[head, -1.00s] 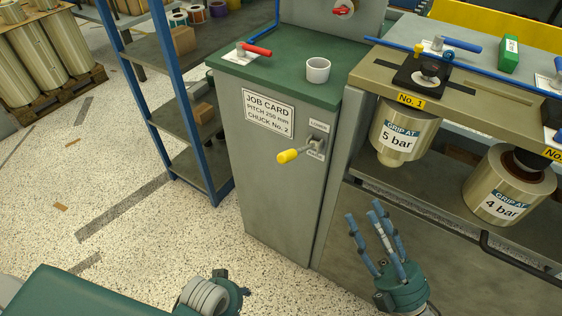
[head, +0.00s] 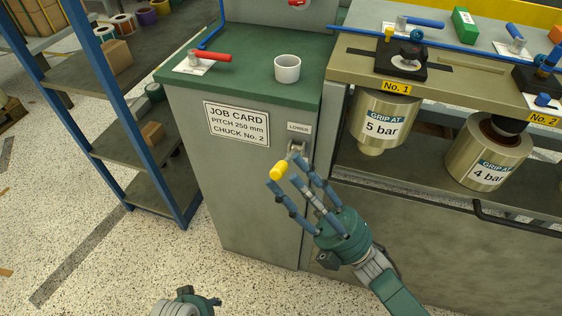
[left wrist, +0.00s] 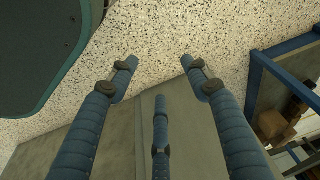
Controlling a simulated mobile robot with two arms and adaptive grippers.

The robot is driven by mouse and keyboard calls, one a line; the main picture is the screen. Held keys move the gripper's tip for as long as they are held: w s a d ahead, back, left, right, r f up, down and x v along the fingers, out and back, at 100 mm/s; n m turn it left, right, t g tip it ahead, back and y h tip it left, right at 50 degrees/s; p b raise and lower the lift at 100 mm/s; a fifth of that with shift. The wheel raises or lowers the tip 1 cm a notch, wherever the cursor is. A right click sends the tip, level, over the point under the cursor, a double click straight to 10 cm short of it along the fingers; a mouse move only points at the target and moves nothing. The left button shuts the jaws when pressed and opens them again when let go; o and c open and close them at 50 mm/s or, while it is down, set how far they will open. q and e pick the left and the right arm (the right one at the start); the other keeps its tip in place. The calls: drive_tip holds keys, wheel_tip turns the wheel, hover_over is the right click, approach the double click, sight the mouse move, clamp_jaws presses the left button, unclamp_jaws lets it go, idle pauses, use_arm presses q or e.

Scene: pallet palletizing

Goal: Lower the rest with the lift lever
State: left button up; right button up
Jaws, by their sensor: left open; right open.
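The lift lever with its yellow knob (head: 279,170) sticks out of the front of the grey-green cabinet (head: 220,190), under a LOWER label (head: 299,128). The knob points left and slightly down. My right gripper (head: 286,174) is open, its blue fingers spread right at the knob; I cannot tell whether they touch it. They hide the label below the lever. My left gripper (left wrist: 160,75) is open and empty in the left wrist view, over the floor and a grey panel. Only part of its hand shows at the head view's bottom edge. I cannot tell which part is the rest.
A white cup (head: 287,69) and a red-handled valve (head: 208,58) are on the cabinet top. The bench (head: 460,85) at right has metal cylinders marked 5 bar (head: 381,122) and 4 bar (head: 488,150) below it. A blue-framed shelf (head: 130,110) stands left. Floor at lower left is clear.

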sight(282, 166)
drive_tip(key=shift+x, duration=1.8)
use_arm(q)
drive_tip(key=shift+s+f, duration=0.25)
drive_tip(key=shift+f, duration=0.7)
use_arm(e)
clamp_jaws()
